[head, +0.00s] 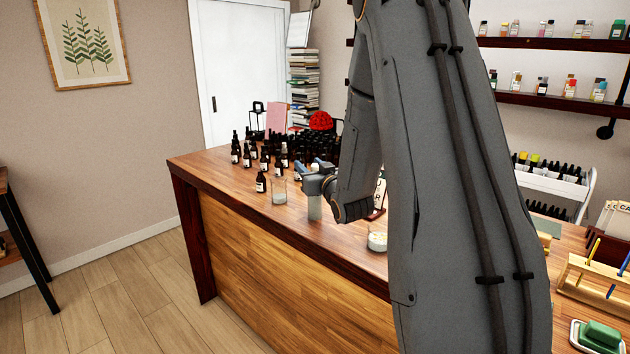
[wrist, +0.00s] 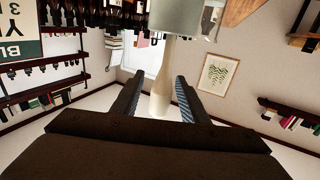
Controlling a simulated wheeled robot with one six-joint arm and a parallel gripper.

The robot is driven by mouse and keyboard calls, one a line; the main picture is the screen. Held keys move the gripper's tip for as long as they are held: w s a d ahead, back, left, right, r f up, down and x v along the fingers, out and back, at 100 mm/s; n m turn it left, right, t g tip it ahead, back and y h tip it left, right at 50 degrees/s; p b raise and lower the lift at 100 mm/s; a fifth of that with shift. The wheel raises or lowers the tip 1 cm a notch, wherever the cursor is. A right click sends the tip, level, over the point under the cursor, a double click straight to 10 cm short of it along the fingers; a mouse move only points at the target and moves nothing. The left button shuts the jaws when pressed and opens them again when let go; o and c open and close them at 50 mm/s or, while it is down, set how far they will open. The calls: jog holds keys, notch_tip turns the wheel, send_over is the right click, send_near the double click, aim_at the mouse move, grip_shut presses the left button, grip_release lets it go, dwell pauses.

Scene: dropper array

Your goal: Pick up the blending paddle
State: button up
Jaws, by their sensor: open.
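My gripper (head: 310,168) is over the wooden counter in the head view, with its fingers pointing left. In the wrist view, which looks upside down, my gripper (wrist: 158,92) is open. A pale cream, rounded handle-like piece (wrist: 160,104), apparently the blending paddle, lies between the two fingers, with no clear contact. Its other end meets a grey-green block or holder (wrist: 172,18). In the head view a pale green upright holder (head: 314,208) stands just under the gripper. The paddle itself is hidden there or too small to tell.
A glass beaker (head: 279,192) and a dark dropper bottle (head: 261,183) stand left of the gripper on the counter (head: 235,180). Many dark bottles crowd behind. A small dish (head: 377,241) is to the right, beside my arm. The counter's front-left corner is clear.

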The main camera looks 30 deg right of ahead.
jog(key=shift+c, duration=0.4)
grip_shut()
jog(key=shift+r, duration=0.1)
